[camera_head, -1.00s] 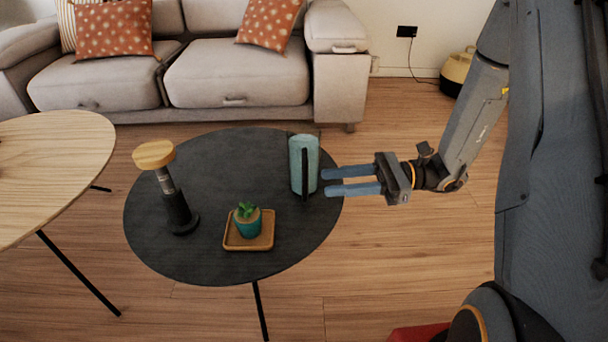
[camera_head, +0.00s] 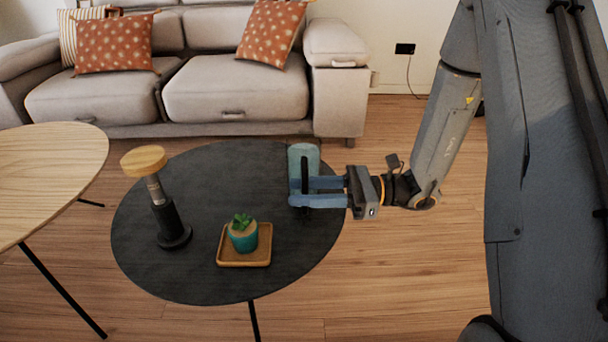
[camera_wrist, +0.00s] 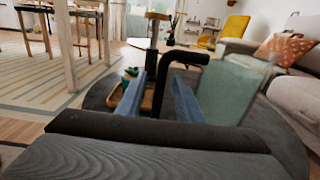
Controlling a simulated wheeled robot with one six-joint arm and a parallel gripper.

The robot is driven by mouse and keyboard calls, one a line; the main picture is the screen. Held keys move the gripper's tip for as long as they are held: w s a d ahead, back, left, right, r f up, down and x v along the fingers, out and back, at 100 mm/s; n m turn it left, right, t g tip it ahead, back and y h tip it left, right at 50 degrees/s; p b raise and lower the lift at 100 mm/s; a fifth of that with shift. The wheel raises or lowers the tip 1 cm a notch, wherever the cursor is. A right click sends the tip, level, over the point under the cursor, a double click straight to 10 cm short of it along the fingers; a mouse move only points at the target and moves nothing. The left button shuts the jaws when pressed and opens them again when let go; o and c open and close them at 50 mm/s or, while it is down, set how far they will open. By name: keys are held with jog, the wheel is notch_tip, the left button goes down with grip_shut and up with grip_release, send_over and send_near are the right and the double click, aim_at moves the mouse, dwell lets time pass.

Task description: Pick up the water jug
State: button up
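The water jug (camera_head: 302,156) is a pale teal, translucent vessel with a black handle, standing upright near the right edge of the dark round table (camera_head: 205,280). My gripper (camera_head: 303,191) reaches in from the right, its two blue fingers level at the jug and partly covering its lower part. In the wrist view the fingers (camera_wrist: 158,82) are apart, with the black handle (camera_wrist: 165,75) between them. The jug's body (camera_wrist: 232,88) is to the right of the right finger there. Whether either finger touches the handle cannot be told.
On the same table stand a small potted plant (camera_head: 243,234) on a wooden tray (camera_head: 230,262) and a dark grinder-like object with a wooden top (camera_head: 144,160). A wooden table (camera_head: 50,170) is at the left. A grey sofa (camera_head: 235,90) stands behind.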

grip_shut()
dwell(1.4)
